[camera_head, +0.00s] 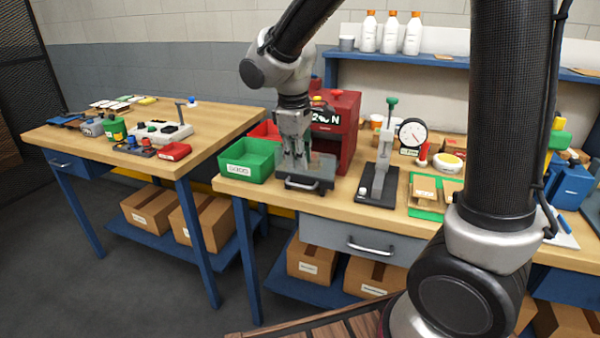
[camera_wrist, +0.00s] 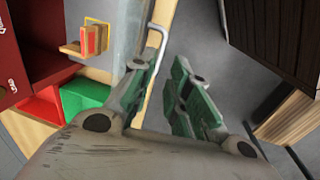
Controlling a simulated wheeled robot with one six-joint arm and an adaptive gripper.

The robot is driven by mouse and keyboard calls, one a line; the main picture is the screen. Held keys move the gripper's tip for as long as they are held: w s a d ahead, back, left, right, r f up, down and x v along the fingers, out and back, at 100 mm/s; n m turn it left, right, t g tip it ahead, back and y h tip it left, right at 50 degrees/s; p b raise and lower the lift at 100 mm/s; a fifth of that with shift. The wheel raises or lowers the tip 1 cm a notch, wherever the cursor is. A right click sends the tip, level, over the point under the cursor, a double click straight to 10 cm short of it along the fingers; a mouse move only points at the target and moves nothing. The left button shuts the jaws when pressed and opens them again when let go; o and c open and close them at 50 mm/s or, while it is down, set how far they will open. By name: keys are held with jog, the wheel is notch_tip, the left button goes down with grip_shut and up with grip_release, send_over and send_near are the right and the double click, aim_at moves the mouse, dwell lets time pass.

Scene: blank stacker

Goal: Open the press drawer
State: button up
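The press is a red box-shaped machine (camera_head: 347,125) on the right-hand workbench, with its front partly hidden by my gripper. Its dark, low drawer (camera_head: 326,172) sticks out at its foot, with a pale bar handle (camera_head: 301,185) on the front. My gripper (camera_head: 297,165) points down just above and at the drawer's front. In the wrist view my green-padded fingers (camera_wrist: 163,88) stand apart. The handle (camera_wrist: 161,42) runs through the gap, close to the left finger. I cannot tell whether they touch. The red press body (camera_wrist: 30,45) is at the left.
A green bin (camera_head: 247,162) stands left of the press, and a red bin lies behind it. A stand with a green knob (camera_head: 379,170) and a dial gauge (camera_head: 411,133) are to the right. The bench's own grey drawer (camera_head: 345,238) is below.

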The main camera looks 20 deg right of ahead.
jog(key=r, duration=0.4)
jog(key=shift+s+a+r, duration=0.2)
jog(key=shift+s, duration=0.15)
jog(key=s+d+r+m+t, duration=0.1)
jog(key=s+d+r+m, duration=0.1)
jog(key=s+d+m, duration=0.3)
jog(key=s+d+r+m+t+y, duration=0.1)
jog(key=s+d+m, duration=0.4)
jog(key=s+d, duration=0.8)
jog(key=shift+s+d+r+m+t, duration=0.35)
jog(key=shift+s+r, duration=0.5)
jog(key=shift+s, duration=0.4)
